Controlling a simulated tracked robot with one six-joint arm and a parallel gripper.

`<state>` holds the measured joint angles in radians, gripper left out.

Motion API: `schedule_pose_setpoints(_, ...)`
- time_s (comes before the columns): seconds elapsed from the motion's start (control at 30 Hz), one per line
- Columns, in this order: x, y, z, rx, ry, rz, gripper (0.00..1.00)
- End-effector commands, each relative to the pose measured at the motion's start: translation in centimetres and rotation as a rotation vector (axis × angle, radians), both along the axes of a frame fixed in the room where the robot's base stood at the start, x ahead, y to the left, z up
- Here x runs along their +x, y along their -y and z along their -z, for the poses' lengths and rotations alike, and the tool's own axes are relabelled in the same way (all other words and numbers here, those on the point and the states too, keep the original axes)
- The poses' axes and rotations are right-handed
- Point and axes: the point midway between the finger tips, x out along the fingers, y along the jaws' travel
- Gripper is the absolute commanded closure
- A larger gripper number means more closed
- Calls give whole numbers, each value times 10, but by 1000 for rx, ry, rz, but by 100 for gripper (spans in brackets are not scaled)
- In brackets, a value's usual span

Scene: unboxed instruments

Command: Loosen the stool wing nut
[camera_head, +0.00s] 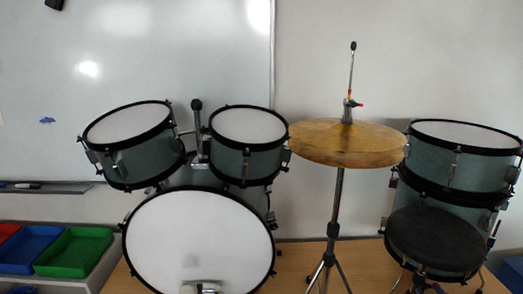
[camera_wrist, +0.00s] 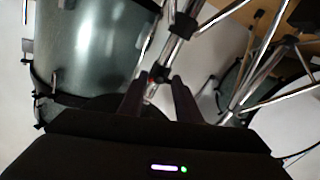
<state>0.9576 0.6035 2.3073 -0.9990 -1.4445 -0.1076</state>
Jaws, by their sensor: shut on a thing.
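The round black stool seat (camera_head: 435,240) stands at the right in the head view, in front of the stacked teal drums. Its wing nut is too small or hidden to make out there. In the wrist view my gripper (camera_wrist: 158,84) reaches up to a chrome post (camera_wrist: 167,55) with a black collar (camera_wrist: 183,22). Its two dark fingers stand either side of the post's lower end, by a small red spot. They are shut on a small part there, which I take to be the stool wing nut; the fingers mostly hide it. My gripper is not visible in the head view.
A teal drum (camera_wrist: 95,45) is close at the left in the wrist view, and chrome tripod legs (camera_wrist: 262,55) spread at the right. In the head view a cymbal (camera_head: 345,142) on its stand and a bass drum (camera_head: 200,240) are left of the stool.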

Motion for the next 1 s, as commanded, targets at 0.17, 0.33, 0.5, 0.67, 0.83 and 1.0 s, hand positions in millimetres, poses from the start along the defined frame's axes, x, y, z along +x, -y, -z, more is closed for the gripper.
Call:
schedule_pose_setpoints(0.17, 0, -1, 0, 0, 0, -1, 89)
schedule_pose_setpoints(0.33, 0, -1, 0, -11, 0, -2, 89)
schedule_pose_setpoints(0.5, 0, -1, 0, -111, 3, -2, 89)
schedule_pose_setpoints(0.67, 0, -1, 0, -237, 6, -2, 89)
schedule_pose_setpoints(0.83, 0, -1, 0, -366, 10, -3, 89)
schedule_pose_setpoints(1.0, 0, -1, 0, -421, 12, -3, 89)
